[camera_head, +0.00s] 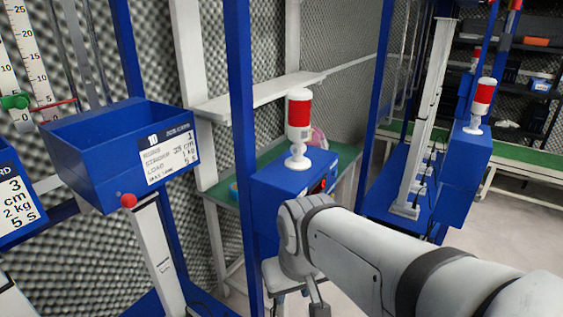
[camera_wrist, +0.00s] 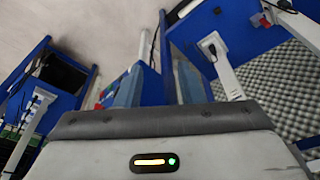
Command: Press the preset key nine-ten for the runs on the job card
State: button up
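A job card (camera_head: 168,155) is fixed to the front of an open blue bin at the left. It is headed 10 and shows cm, kg and s values; its small print is hard to read. A second card (camera_head: 17,200) at the left edge shows 3 cm, 2 kg, 5 s. A blue control box (camera_head: 285,187) stands in the middle, with red parts (camera_head: 325,183) on its right side; no key label can be read.
A red-and-white signal lamp (camera_head: 299,130) stands on the control box. A similar blue station with a lamp (camera_head: 481,105) is at the right. Blue posts (camera_head: 240,100) rise beside the box. A green-topped bench (camera_head: 345,152) is behind. Pale floor (camera_head: 510,225) is open at the right.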

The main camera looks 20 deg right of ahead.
jog(key=shift+c, duration=0.3)
grip_shut()
dwell(1.6)
